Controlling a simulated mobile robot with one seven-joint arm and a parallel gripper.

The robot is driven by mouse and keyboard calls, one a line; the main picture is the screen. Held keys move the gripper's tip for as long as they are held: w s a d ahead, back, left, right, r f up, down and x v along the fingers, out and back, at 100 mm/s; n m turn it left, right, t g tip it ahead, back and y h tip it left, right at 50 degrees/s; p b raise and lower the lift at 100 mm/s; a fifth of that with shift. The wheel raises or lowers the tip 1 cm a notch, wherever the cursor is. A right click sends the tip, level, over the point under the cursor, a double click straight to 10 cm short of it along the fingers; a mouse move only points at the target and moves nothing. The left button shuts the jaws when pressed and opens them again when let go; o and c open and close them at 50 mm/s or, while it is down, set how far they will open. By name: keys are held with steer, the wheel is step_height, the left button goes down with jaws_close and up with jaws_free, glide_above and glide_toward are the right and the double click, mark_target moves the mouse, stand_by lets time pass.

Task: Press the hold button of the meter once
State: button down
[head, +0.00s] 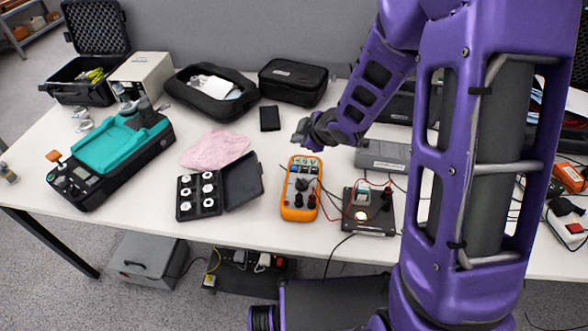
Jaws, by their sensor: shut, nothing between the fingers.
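The orange meter (299,207) lies on the white table near the middle of the head view. Its lit display (305,162) is at the far end, with a row of small buttons below it, a dark dial in the middle and plugged leads at the near end. The buttons are too small to tell which one is hold. My gripper (298,133) is shut and empty, just beyond the display end of the meter. It appears above the table and apart from the meter; its exact height cannot be told.
A black box with a lit lamp (361,216) stands right of the meter, joined by leads. A grey box (383,155) is behind it. An open case of white discs (199,194) and a pink cloth (215,149) lie left. A small black block (270,118) is left of my gripper.

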step_height(320, 180, down, 6)
steer(key=b, duration=0.4)
steer(key=shift+r+b, duration=0.25)
steer(key=shift+b, duration=0.05)
steer(key=shift+f, duration=1.1)
stand_by(0.6)
steer(key=shift+f, duration=0.4)
steer(key=shift+f, duration=0.4)
stand_by(0.7)
steer(key=shift+r+p, duration=0.6)
steer(key=shift+r, duration=0.2)
steer(key=shift+r+p, duration=2.1)
steer(key=shift+r, duration=0.4)
